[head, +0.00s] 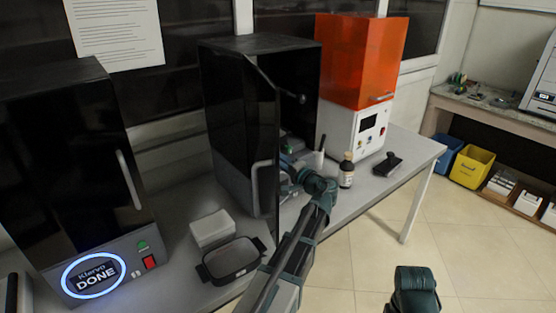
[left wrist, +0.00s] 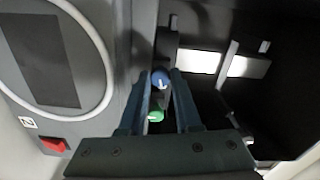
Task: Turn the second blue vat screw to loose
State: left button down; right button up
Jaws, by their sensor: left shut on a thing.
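The middle black printer (head: 240,130) has its door swung open, and my left arm reaches in past it. My left gripper (left wrist: 161,80) is shut on a blue vat screw (left wrist: 159,77), which sits between its fingertips in the left wrist view. A green knob (left wrist: 155,115) shows just below it between the fingers. Only one blue screw shows; I cannot tell from the picture whether it is the first or second. In the head view the fingertips and the screw are hidden.
A white block (head: 212,228) and a black-handled tray (head: 232,259) stand on the bench (head: 190,270) left of my arm. A brown bottle (head: 346,170) and an orange-topped printer (head: 360,62) are to the right. Another printer (head: 85,190) at left reads DONE.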

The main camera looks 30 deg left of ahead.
pick_arm(q)
jog(key=n, duration=0.6)
jog(key=shift+f+n, duration=0.1)
jog(key=shift+n, duration=0.2)
jog(key=n, duration=0.6)
jog(key=shift+n, duration=0.5)
jog(key=c, duration=0.6)
grip_release()
jog(key=shift+c, duration=0.2)
jog(key=shift+d, duration=0.1)
jog(key=v, duration=1.3)
jog(key=shift+d, duration=0.35)
jog(key=shift+s+f, duration=0.1)
jog(key=shift+s, duration=0.15)
